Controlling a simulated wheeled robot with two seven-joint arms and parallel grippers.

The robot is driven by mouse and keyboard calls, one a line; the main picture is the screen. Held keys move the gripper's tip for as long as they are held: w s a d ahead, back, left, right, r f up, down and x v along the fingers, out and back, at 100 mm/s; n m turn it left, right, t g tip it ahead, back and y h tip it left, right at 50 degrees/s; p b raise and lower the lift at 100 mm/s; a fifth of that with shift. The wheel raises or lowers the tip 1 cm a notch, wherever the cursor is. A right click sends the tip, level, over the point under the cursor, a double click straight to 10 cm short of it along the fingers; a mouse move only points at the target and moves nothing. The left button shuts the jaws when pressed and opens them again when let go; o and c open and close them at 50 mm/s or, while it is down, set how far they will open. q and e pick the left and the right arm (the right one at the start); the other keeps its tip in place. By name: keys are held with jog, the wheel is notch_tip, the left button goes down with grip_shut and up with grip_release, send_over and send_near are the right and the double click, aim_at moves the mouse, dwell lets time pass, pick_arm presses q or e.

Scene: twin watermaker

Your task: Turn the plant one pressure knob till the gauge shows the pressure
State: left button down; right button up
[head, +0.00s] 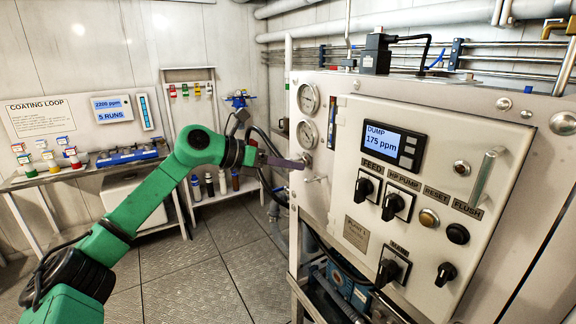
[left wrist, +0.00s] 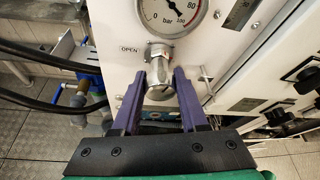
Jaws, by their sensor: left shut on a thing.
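The silver pressure knob (left wrist: 159,88) sticks out from the white plant panel below a round gauge (left wrist: 170,12), beside an OPEN label. My left gripper (left wrist: 160,74) has its purple fingers on both sides of the knob and is shut on it. In the head view my left gripper (head: 299,163) reaches the left edge of the panel, and the knob (head: 308,158) is partly hidden by it. The lower gauge (head: 307,134) sits just above. In the left wrist view the gauge's top is cut off; its scale is in bar, and I cannot read the pressure. My right gripper is not in view.
The plant panel (head: 345,285) carries a display (head: 393,145) reading DUMP 175 ppm, with several black switches. A second gauge (head: 308,98) is above the lower one. Black hoses hang left of the panel. A coating loop bench (head: 90,178) stands left; the floor between is clear.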

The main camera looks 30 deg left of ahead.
pick_arm(q)
jog(key=shift+d+f+m+y, duration=0.1)
jog(key=shift+f+m+y, duration=0.2)
jog(key=shift+c, duration=2.2)
grip_release()
jog(key=shift+r, duration=0.15)
jog(key=shift+s, duration=0.1)
